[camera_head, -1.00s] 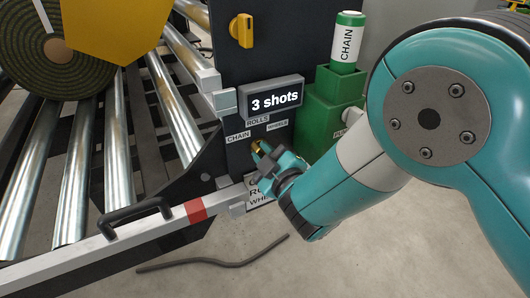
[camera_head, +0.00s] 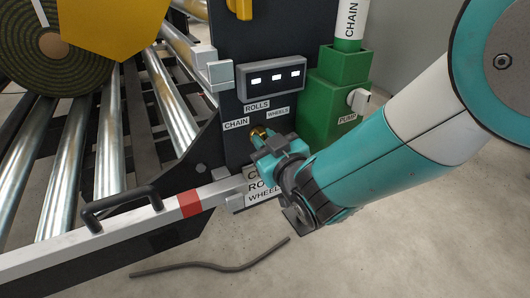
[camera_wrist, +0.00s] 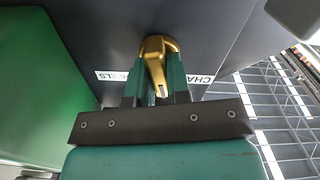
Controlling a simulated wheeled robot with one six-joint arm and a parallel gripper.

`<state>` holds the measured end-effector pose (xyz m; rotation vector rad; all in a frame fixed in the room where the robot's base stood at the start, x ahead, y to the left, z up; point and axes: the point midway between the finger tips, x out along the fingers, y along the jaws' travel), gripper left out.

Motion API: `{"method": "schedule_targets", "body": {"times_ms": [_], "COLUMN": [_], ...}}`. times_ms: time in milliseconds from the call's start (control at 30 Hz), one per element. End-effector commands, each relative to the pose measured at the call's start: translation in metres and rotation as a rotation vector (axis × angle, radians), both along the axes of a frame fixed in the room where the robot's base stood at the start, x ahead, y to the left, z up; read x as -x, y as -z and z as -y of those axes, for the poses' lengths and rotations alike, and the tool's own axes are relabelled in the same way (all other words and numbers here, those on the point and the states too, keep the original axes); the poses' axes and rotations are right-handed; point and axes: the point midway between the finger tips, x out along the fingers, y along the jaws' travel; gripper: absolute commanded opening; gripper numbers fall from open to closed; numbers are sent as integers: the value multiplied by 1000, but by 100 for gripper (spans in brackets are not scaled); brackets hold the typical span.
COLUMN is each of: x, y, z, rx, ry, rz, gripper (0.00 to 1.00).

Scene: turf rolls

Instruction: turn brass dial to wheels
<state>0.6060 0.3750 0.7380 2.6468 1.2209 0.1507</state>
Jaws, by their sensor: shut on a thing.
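The brass dial (camera_head: 258,133) is on the dark panel, below the labels "CHAIN" (camera_head: 236,124), "ROLLS" (camera_head: 257,106) and "WHEELS" (camera_head: 278,112). My gripper (camera_head: 263,139) is at the dial and hides most of it in the head view. In the wrist view the dial (camera_wrist: 155,52) shows as a gold knob with its narrow handle between my gripper's two green fingers (camera_wrist: 158,86), which are shut on it. Labels show partly to both sides of the dial there. Which label the dial points to is hard to tell.
A display (camera_head: 270,77) above the labels shows three lit dashes. A green pump unit (camera_head: 333,100) stands right of the panel. Metal rollers (camera_head: 111,140) and a turf roll (camera_head: 50,60) are at left. A white rail (camera_head: 110,236) with a black handle (camera_head: 120,205) runs below. A dark hose lies on the floor.

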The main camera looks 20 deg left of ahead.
Motion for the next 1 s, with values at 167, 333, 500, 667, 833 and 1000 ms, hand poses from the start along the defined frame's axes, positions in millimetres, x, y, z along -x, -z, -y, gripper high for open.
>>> {"method": "schedule_targets", "body": {"times_ms": [167, 333, 500, 667, 833, 1000], "x": [0, -1, -1, -2, -2, -2], "y": [5, 5, 5, 4, 4, 3], "z": [0, 1, 1, 2, 2, 2], "rx": [-112, -217, -321, -417, -510, -584], "ry": [-1, -1, 0, 0, 0, 0], "rz": [-127, -250, -373, -486, -596, -682], "gripper": [0, 0, 0, 0, 0, 0]}}
